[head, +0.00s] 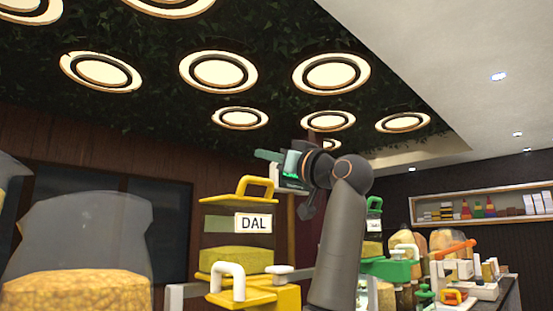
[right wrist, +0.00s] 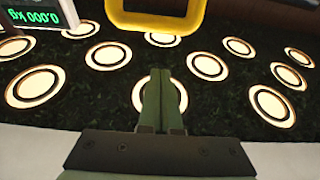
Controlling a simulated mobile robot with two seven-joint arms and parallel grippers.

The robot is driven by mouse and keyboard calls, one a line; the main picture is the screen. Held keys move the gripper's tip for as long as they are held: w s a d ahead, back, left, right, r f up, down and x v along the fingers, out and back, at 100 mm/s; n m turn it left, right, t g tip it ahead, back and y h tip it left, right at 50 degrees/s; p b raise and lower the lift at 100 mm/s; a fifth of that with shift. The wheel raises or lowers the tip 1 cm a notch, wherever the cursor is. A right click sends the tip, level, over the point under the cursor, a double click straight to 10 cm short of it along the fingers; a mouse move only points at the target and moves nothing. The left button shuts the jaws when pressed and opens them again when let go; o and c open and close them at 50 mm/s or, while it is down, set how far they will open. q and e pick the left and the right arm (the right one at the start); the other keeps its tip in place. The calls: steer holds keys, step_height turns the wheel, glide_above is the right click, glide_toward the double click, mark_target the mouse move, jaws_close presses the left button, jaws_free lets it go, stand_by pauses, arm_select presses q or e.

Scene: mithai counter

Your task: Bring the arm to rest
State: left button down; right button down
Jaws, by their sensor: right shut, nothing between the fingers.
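My right arm (head: 343,235) rises from the bottom of the head view and bends at a joint near the ceiling lamps. My right gripper (head: 267,155) points left, above and just right of the yellow handle of the DAL container (head: 236,260). In the right wrist view the two green fingers of the gripper (right wrist: 160,74) lie together, shut and empty. A yellow handle (right wrist: 156,22) shows beyond their tips, apart from them. My left gripper is not in view.
A clear container of yellow snack (head: 82,240) stands at the left. Green-handled containers (head: 392,266) and a counter with several items stand at the right. A green digital display (right wrist: 32,13) shows in the wrist view. The space above the containers looks free.

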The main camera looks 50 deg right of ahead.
steer(key=d+f+b+v, duration=0.1)
steer(key=b+v, duration=0.3)
steer(key=v, duration=0.5)
steer(key=shift+a+f, duration=0.4)
steer(key=shift+f, duration=0.2)
